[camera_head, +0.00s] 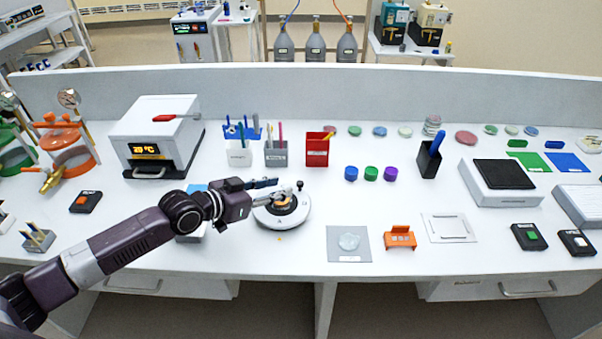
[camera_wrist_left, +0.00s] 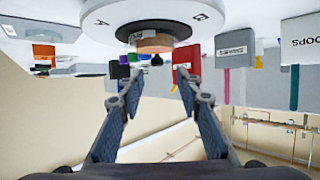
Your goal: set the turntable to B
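The turntable (camera_head: 268,217) is a round white disc on the bench, left of centre. The wrist view shows its white rim (camera_wrist_left: 95,12) with the letters A and B, a dark hub and a copper-coloured disc (camera_wrist_left: 155,43). A small dark knob (camera_head: 299,184) stands at its far right side in the head view. My left gripper (camera_head: 283,192) is over the turntable. In the wrist view its fingers (camera_wrist_left: 158,75) are apart with nothing clearly held between them. Which letter is selected cannot be told. My right gripper is out of view.
A white heater box (camera_head: 160,130) stands behind my left arm. Pen holders (camera_head: 276,154) and a red holder (camera_head: 320,150) stand behind the turntable. A grey plate (camera_head: 337,254) and an orange rack (camera_head: 400,238) lie to the right. The bench just right of the turntable is clear.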

